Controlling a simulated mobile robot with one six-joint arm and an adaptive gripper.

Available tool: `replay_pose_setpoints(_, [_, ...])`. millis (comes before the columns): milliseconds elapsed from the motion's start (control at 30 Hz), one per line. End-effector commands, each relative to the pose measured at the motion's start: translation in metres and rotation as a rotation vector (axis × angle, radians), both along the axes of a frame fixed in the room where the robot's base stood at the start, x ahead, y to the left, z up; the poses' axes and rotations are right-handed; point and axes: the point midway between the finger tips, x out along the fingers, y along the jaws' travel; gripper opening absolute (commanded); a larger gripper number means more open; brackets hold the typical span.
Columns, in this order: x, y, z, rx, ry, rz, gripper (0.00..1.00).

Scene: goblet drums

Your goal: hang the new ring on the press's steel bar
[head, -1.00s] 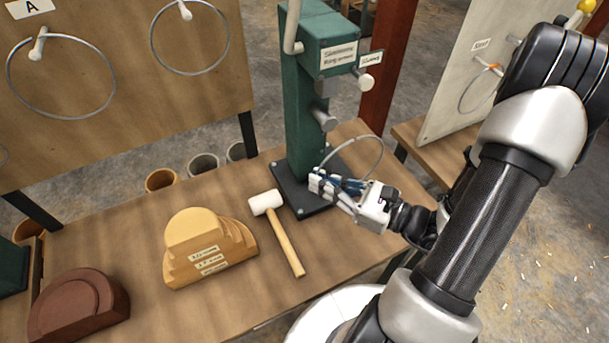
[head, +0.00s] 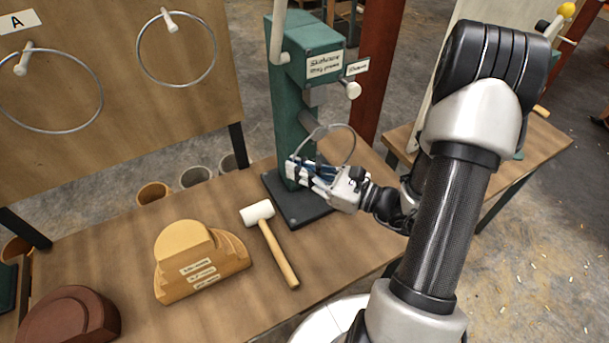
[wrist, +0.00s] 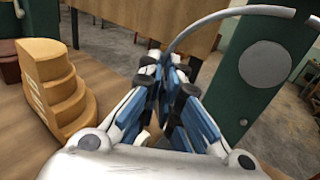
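My gripper (head: 300,172) is shut on the thin grey ring (head: 353,150), gripping its lower left edge in front of the green press (head: 283,110). The ring stands roughly upright above the fingers. It also shows in the wrist view as a grey arc (wrist: 225,15), rising from the fingertips (wrist: 168,70) to the right. The press's steel bar (head: 308,121) is a short grey stub on the press front, partly behind the ring. Its round end (wrist: 265,63) faces the wrist camera below the arc. I cannot tell whether the ring is around the bar or before it.
A white-tipped peg (head: 352,90) juts from the press beside a label. A mallet (head: 275,245), a stepped wooden block (head: 195,262) and a dark red block (head: 72,318) lie on the bench. Two rings (head: 177,84) (head: 50,130) hang on the board at left.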

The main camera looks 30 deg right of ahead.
Motion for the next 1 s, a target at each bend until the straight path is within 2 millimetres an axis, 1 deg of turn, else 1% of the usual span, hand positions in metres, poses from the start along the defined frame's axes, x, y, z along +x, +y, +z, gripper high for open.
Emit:
replay_pose_setpoints(200, [0.018, 0.001, 0.0, -0.002, -0.001, 0.001, 0.0])
replay_pose_setpoints(700, [0.056, 0.003, -0.001, 0.0, -0.001, 0.001, 0.0])
replay_pose_setpoints(800, [0.055, 0.002, -0.009, 0.001, -0.001, -0.001, 0.0])
replay_pose_setpoints(1000, [0.055, 0.002, -0.013, 0.001, -0.001, 0.0, 0.0])
